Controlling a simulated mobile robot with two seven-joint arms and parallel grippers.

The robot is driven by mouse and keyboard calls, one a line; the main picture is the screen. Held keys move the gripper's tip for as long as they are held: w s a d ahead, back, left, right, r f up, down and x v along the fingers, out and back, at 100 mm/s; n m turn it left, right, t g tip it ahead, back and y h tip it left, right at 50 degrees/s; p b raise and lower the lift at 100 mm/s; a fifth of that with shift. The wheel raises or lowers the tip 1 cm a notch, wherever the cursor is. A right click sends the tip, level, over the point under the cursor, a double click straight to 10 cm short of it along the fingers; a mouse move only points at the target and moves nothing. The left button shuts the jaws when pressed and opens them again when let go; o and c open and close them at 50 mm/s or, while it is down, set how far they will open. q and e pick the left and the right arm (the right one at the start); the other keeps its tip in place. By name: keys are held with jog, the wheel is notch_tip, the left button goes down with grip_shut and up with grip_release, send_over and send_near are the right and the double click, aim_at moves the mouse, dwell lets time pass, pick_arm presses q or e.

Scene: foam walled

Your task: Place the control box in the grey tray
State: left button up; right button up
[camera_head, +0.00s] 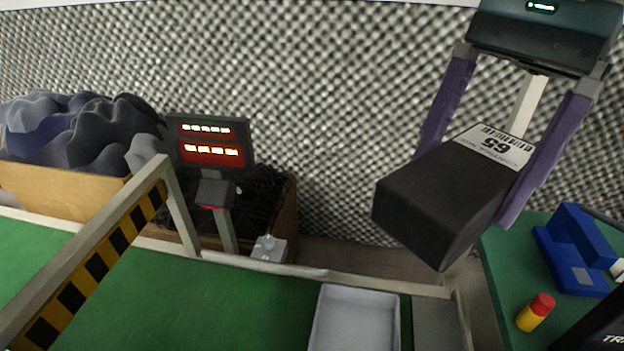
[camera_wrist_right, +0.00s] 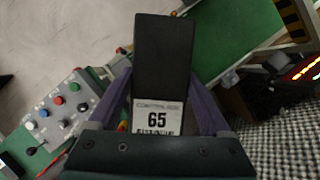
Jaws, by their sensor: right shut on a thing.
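The control box (camera_head: 440,195) is a black block with a white label marked 65. My right gripper (camera_head: 468,188) is shut on it, with a purple finger along each side. The box hangs tilted in the air, above and to the right of the grey tray in the head view. The wrist view shows the box (camera_wrist_right: 163,60) between the fingers, its label close to the palm. The grey tray (camera_head: 355,325) lies on the green surface at the bottom edge, partly cut off, and looks empty. My left gripper is not in view.
A striped barrier (camera_head: 95,255) and a lit display on a post (camera_head: 210,142) stand left. A green table at right holds a blue device (camera_head: 575,250) and a red-yellow cylinder (camera_head: 536,312). The wrist view shows a button panel (camera_wrist_right: 62,118). Green surface left of the tray is clear.

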jog(key=w+a+f+m+t+b, duration=0.1)
jog(key=f+m+b, duration=0.5)
jog(key=f, duration=0.9)
jog(key=w+a+f+m+t+h+b, duration=0.1)
jog(key=f+m+b, duration=0.5)
jog(key=f+b, duration=0.6)
jog(key=w+a+f+m+t+b, duration=0.2)
jog(key=f+m+t+b, duration=0.2)
jog(key=f, duration=1.4)
jog(key=shift+w+f+m+t+h+b, duration=0.15)
jog(key=shift+m+b, duration=0.6)
jog(key=shift+b, duration=0.8)
jog(key=shift+w+f+m+t+h+b, duration=0.15)
jog(key=shift+m+b, duration=0.6)
jog(key=shift+b, duration=0.75)
notch_tip(320, 180, down, 4)
jog(key=shift+f+b, duration=0.1)
jog(key=shift+b, duration=1.05)
jog(key=o, duration=1.6)
jog(key=shift+c, duration=0.2)
